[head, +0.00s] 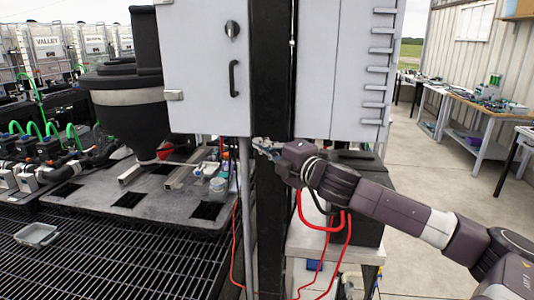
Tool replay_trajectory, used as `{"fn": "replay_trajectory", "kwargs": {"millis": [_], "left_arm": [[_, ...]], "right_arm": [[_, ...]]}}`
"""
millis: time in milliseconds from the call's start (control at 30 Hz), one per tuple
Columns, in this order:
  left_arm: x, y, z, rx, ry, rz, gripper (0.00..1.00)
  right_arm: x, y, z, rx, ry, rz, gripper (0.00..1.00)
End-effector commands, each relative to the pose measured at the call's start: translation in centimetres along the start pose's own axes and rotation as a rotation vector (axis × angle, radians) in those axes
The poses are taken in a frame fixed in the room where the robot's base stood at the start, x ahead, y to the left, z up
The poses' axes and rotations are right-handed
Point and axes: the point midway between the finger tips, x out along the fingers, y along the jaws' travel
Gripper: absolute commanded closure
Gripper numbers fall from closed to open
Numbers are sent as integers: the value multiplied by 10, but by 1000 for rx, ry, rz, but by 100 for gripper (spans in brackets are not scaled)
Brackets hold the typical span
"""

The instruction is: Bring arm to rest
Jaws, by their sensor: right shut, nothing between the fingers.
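My right arm comes in from the lower right and reaches across to the middle of the view. Its gripper (262,145) is shut and empty, just in front of the dark upright post (270,215) below the grey cabinet (208,70). I cannot tell whether the fingertips touch the post or the thin grey conduit beside it. My left gripper is not in view.
A dark tank (128,110) and a grey platform (125,205) stand at the left, above black grating (95,265). Red cables (328,222) hang below my right wrist. Workbenches (480,100) line the right wall. The concrete floor (440,170) at right is open.

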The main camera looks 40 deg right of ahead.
Motion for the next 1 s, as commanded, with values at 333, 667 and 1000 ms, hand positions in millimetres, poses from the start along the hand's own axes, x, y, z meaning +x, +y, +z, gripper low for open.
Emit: {"fn": "replay_trajectory", "kwargs": {"millis": [333, 667, 1000], "left_arm": [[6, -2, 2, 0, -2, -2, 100], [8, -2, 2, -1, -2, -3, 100], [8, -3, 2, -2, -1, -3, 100]], "right_arm": [[-18, -2, 0, 4, -1, -3, 100], [-24, 0, 0, 2, -1, 0, 100], [-18, -50, 50, 104, -91, -51, 100]]}}
